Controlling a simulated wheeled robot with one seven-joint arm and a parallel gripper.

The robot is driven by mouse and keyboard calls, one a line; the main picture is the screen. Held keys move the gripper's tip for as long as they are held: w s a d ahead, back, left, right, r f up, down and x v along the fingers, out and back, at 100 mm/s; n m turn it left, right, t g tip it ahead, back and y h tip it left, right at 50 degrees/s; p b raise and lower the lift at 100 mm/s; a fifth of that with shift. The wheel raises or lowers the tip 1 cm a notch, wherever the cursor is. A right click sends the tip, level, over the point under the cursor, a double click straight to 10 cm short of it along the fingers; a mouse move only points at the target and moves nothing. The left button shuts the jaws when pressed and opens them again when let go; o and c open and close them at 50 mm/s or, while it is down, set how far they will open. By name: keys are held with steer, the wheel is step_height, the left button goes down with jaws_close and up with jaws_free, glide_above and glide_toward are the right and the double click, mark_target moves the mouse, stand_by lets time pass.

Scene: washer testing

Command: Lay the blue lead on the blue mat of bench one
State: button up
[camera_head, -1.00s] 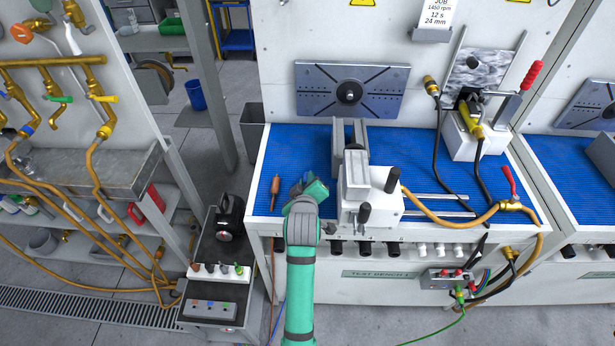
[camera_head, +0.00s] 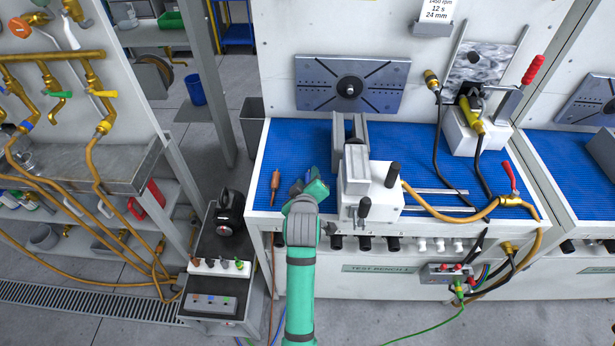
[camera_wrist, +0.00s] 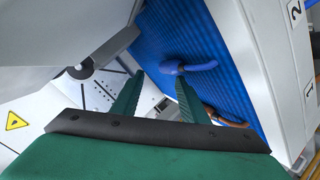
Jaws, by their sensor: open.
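The blue lead (camera_wrist: 185,67) shows in the wrist view at the blue mat (camera_wrist: 190,30), with its thick end just beyond my fingertips and its thin end bending right. It appears to lie on the mat, apart from both fingers. My gripper (camera_wrist: 161,82) is open, with nothing between its two green fingers. In the head view my gripper (camera_head: 308,187) is low over the left part of bench one's blue mat (camera_head: 285,150), left of the vise; the blue lead cannot be made out there. A brown lead (camera_head: 275,186) lies on the mat to the left.
The grey-white vise (camera_head: 370,190) stands close to the right of my gripper. A backplate (camera_head: 350,85) is on the wall behind. A cart (camera_head: 217,265) with several small plugs and a black case (camera_head: 229,212) stands left of the bench. The mat's back left is clear.

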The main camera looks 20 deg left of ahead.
steer(key=v, duration=0.9)
steer(key=shift+r, duration=0.1)
